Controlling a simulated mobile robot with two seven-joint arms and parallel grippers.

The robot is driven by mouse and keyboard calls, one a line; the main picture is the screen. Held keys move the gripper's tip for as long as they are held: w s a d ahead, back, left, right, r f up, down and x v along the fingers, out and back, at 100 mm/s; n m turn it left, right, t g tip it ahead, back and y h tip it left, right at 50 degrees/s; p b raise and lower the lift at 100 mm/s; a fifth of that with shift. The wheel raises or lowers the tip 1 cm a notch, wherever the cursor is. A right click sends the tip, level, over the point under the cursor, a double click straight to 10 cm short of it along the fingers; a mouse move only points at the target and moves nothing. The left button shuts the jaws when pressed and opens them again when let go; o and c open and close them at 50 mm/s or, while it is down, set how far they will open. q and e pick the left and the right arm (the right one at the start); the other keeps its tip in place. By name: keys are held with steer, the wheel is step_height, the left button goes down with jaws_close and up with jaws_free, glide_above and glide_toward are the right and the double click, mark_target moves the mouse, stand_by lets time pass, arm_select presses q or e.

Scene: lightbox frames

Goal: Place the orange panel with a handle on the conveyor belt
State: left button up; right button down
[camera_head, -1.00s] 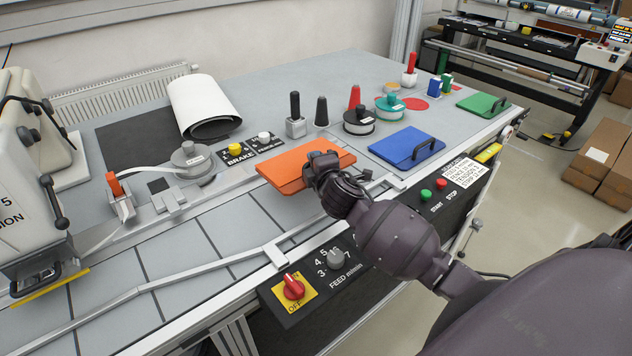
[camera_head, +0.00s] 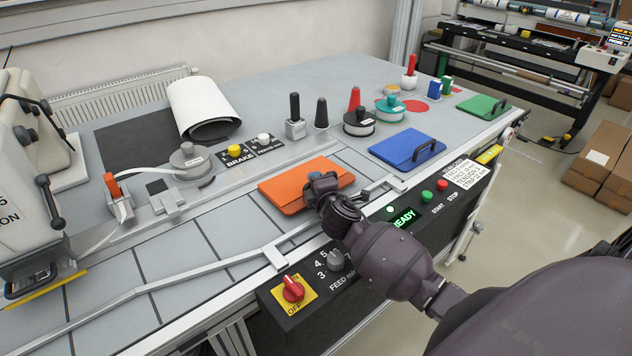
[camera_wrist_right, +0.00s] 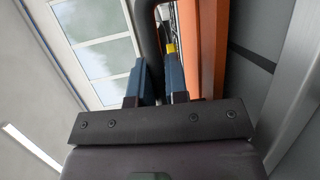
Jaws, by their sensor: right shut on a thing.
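The orange panel (camera_head: 290,190) is flat and rectangular. It is at the grey segmented conveyor belt (camera_head: 165,255), near its right part; I cannot tell whether it rests on the surface or is just above it. My right gripper (camera_head: 321,181) is shut on the panel's handle, which it mostly hides in the head view. In the right wrist view the dark handle (camera_wrist_right: 153,40) is between the two blue fingers of the gripper (camera_wrist_right: 156,62), with the orange panel (camera_wrist_right: 207,45) beside them. My left gripper is not in view.
A blue panel with a handle (camera_head: 400,147) lies to the right, and a green one (camera_head: 480,104) farther back. A metal guide rail (camera_head: 225,262) runs along the belt's near side. A control panel with a red switch (camera_head: 292,290) is in front. The belt's left part is clear.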

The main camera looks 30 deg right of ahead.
steer(key=shift+f, duration=0.15)
steer(key=c, duration=1.6)
jaws_free()
steer(key=shift+f, duration=0.1)
steer(key=o, duration=0.5)
steer(key=shift+s+r, duration=0.1)
steer(key=shift+r, duration=0.35)
steer(key=v, duration=1)
steer(key=shift+s+f, duration=0.1)
steer(key=shift+f, duration=0.05)
steer(key=shift+v, duration=0.85)
